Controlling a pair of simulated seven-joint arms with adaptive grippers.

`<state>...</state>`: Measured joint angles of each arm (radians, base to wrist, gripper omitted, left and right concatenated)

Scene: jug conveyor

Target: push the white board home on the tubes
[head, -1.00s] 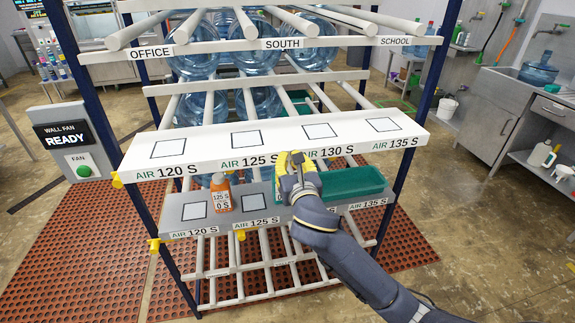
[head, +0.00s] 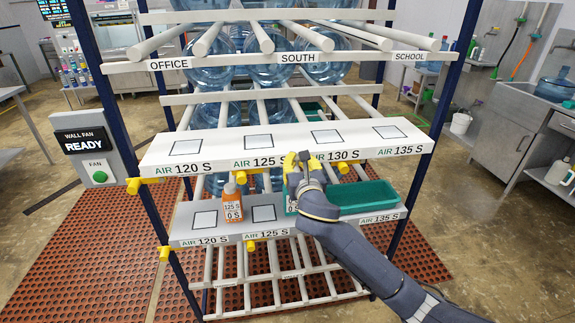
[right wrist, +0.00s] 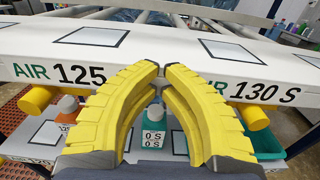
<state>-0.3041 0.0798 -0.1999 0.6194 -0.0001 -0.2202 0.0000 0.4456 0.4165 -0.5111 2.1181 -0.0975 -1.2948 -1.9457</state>
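The white board (head: 225,150) lies across the tubes (head: 262,102) of the rack, with four outlined squares on top and AIR 120 S to AIR 135 S along its front edge. It also fills the top of the right wrist view (right wrist: 145,48). My right gripper (head: 303,158) is at the board's front edge, between the 125 S and 130 S labels. In the right wrist view its yellow fingers (right wrist: 162,68) come together at the tips, with nothing seen between them. Whether they touch the board is hard to tell. My left gripper is not in view.
Below is a grey shelf (head: 188,236) with an orange bottle (head: 233,205), a teal bottle (right wrist: 153,130) and a green tray (head: 372,196). Yellow tube ends (head: 134,185) stick out under the board. A fan panel (head: 86,157) is at left.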

